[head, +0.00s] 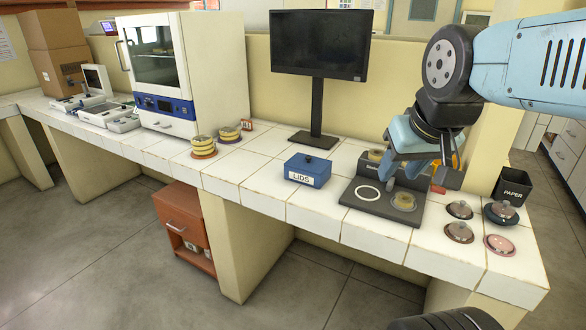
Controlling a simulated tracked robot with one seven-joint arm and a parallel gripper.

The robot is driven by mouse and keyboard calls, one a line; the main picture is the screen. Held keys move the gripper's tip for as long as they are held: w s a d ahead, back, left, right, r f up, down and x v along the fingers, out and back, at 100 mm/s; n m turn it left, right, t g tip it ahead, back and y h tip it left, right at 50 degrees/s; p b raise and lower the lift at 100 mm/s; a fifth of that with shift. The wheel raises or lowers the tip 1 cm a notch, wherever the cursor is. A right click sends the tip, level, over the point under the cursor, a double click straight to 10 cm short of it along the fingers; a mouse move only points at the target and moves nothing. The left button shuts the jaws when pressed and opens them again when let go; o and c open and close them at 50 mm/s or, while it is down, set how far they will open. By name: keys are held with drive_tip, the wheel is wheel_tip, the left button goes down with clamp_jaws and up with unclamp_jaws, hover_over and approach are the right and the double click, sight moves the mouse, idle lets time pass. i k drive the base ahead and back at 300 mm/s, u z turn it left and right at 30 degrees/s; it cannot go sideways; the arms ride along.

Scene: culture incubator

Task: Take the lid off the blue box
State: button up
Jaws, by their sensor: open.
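The blue box (302,180), with a white label reading LIDS, stands on the white tiled bench in front of the monitor. Its blue lid (312,164) is on it, with a small dark knob on top. My gripper (401,177) is to the right of the box, apart from it, pointing down over a dark grey station. It is open, with no object visible between its fingers. My arm partly hides the back of that station.
A monitor (320,47) stands behind the box. Stacked dishes (203,147) stand left, beside the incubator (180,75).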

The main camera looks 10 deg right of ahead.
sight(306, 162)
drive_tip(key=z, duration=0.2)
drive_tip(key=i, duration=0.9)
drive_tip(key=u, duration=0.1)
